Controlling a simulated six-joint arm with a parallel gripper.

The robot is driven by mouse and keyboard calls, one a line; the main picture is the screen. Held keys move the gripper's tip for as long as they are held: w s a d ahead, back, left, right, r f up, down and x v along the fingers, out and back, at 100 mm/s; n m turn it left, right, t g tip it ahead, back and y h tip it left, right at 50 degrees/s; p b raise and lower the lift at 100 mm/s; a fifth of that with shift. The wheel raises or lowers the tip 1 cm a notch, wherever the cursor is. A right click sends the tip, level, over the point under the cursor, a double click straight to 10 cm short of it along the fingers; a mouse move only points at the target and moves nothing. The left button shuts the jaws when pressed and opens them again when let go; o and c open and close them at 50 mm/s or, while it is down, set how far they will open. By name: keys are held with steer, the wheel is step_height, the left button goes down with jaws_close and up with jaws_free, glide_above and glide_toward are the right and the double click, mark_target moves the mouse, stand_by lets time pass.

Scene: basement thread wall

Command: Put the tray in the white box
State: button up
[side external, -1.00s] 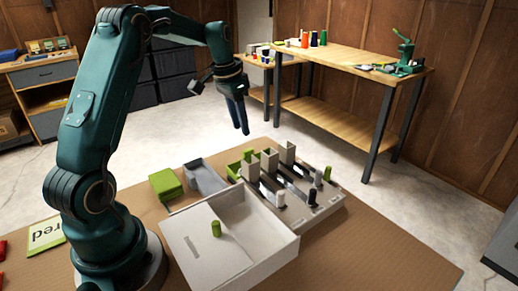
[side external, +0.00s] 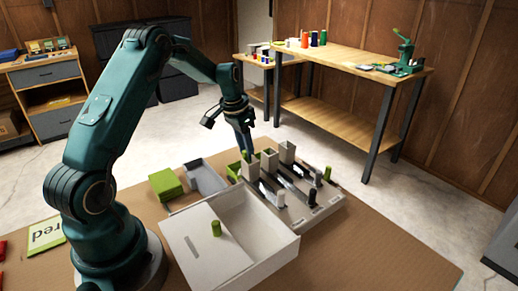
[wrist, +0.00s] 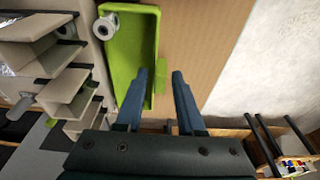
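The green tray (side external: 233,169) lies at the back of the work table, beside the grey rack. In the wrist view, the tray (wrist: 123,62) is a shallow trough with a grey spool (wrist: 106,26) at one end. My gripper (side external: 247,151) is low over the tray and points down. In the wrist view, my gripper (wrist: 160,73) is open, with its fingers on either side of the tray's right wall and tab. Contact is hard to tell. The white box (side external: 272,262) stands in front, its lid (side external: 200,246) with a green knob covering the left part; the right part is open and looks empty.
The grey rack (side external: 310,215) with upright holders and several spools stands right of the tray, close to my gripper. A green block (side external: 166,185) and a grey bin (side external: 205,180) are to the left. The table's right side (side external: 380,245) is clear.

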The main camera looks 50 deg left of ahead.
jaws_close()
steer(key=shift+r, duration=0.15)
steer(key=shift+r, duration=2.35)
steer(key=shift+r, duration=0.1)
